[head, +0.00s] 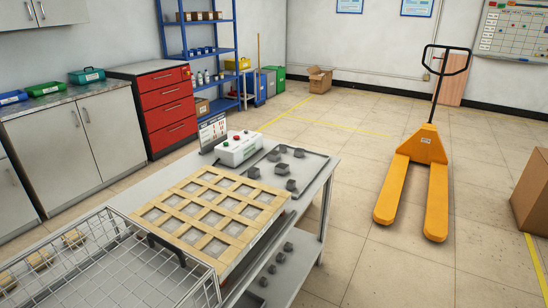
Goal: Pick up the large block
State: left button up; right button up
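Several small dark grey blocks sit apart on a grey tray (313,160) at the table's far right end. One block (281,168) is near the tray's middle, one (254,172) is to its left, and one (291,185) is nearer the front. Two more blocks, a back left one (273,155) and a back right one (299,152), lie behind. They look close in size, and I cannot tell which is the large block. More dark blocks (272,269) are on the lower shelf. Neither of my grippers is in view.
A wooden grid frame (206,216) covers the table's middle, with a white control box (238,148) behind it. A wire basket (105,262) with a black handle stands at front left. A yellow pallet jack (426,145) stands on open floor to the right.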

aim_at(273, 155)
jog(key=u, duration=0.2)
jog(key=i+l+u, duration=0.25)
jog(key=u, duration=0.15)
jog(key=i+l+u, duration=0.15)
jog(key=l+u, duration=0.25)
jog(key=l, duration=0.15)
